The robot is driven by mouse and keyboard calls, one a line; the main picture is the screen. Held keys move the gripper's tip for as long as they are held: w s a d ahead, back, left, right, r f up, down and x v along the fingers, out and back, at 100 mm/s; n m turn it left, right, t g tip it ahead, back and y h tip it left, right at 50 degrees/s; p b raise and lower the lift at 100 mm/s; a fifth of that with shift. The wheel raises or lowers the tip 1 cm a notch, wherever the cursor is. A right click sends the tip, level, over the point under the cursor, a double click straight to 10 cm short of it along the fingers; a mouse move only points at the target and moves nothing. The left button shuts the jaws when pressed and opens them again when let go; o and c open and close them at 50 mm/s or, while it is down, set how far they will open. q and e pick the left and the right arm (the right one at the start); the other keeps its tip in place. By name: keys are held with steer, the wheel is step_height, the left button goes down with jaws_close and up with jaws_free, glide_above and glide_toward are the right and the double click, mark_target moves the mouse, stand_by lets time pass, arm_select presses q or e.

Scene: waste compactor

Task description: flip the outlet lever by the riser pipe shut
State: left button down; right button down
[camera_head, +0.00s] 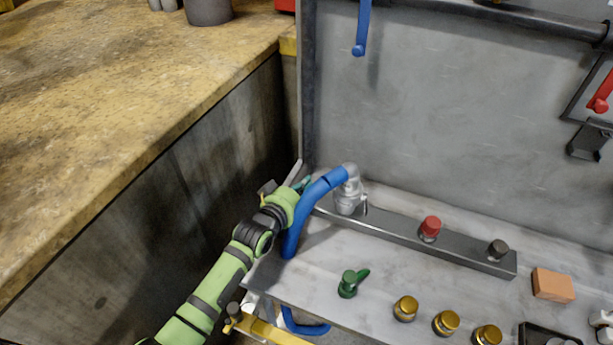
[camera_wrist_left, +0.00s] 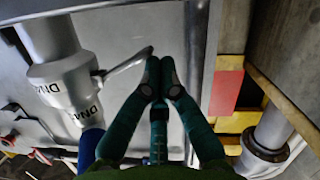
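A silver pipe fitting (camera_head: 348,190) with a blue hose (camera_head: 318,195) on it stands at the bench's back left. In the left wrist view the fitting (camera_wrist_left: 62,72) is large at left, with dark lettering. A thin bent metal lever (camera_wrist_left: 125,63) sticks out from it toward my fingertips. My left gripper (camera_wrist_left: 159,75) has its two teal fingers together, with nothing visible between them. The tips are at or very near the lever's free end; contact is unclear. My right gripper is not in view.
A green-handled valve (camera_head: 348,284), a red knob (camera_head: 430,228), a black knob (camera_head: 498,249), several brass knobs (camera_head: 405,308) and an orange block (camera_head: 552,285) are on the bench. A tall stone-topped counter (camera_head: 130,80) stands at left. A blue lever (camera_head: 361,30) hangs on the back panel.

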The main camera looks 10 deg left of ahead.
arm_select(q)
steer(key=shift+f, duration=0.3)
stand_by(0.5)
